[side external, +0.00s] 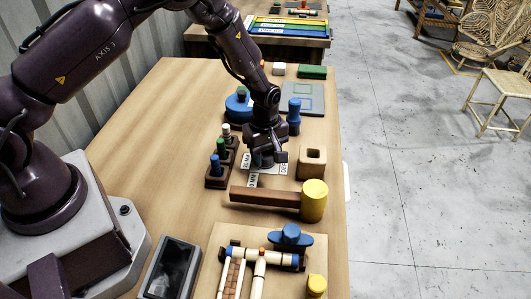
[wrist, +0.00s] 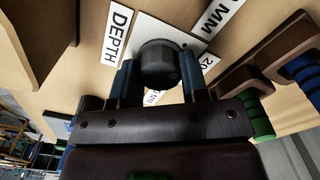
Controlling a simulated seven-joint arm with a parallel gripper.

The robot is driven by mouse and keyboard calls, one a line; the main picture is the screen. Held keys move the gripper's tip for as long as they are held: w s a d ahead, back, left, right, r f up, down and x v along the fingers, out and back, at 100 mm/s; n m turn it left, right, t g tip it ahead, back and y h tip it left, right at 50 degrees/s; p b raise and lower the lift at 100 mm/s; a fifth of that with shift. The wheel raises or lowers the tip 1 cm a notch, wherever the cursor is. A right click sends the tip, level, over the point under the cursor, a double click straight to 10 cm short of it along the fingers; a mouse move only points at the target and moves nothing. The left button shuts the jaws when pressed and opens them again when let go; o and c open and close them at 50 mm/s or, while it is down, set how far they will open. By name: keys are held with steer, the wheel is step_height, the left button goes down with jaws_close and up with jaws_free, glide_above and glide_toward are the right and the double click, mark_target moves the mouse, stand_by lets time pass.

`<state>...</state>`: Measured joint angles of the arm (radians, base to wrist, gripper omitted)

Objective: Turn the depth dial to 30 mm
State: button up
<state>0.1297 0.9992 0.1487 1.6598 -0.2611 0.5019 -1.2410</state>
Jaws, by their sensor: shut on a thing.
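The depth dial is a dark round knob (wrist: 157,62) on a light plate (wrist: 166,28), seen in the wrist view. White labels surround it: one reads "DEPTH" (wrist: 118,32), others show parts of "MM" markings. My gripper (wrist: 157,76) has its two blue-grey fingers on either side of the knob, shut on it. In the side external view my gripper (side external: 265,158) points down over the labelled plate (side external: 266,181) and hides most of the knob. Which marking the dial points to cannot be told.
A brown rack (side external: 218,172) with coloured pegs stands close on the left. A wooden block with a square hole (side external: 312,163) stands on the right. A mallet with a yellow head (side external: 314,201) lies in front. A blue knobbed piece (side external: 294,117) stands behind.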

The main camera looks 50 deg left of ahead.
mark_target(265, 154)
steer(key=m, duration=1.1)
steer(key=shift+r+m, duration=0.1)
steer(key=shift+m, duration=0.2)
steer(key=m, duration=1)
steer(key=shift+m, duration=0.4)
steer(key=o, duration=0.9)
steer(key=shift+o, duration=0.2)
step_height(265, 154, up, 13)
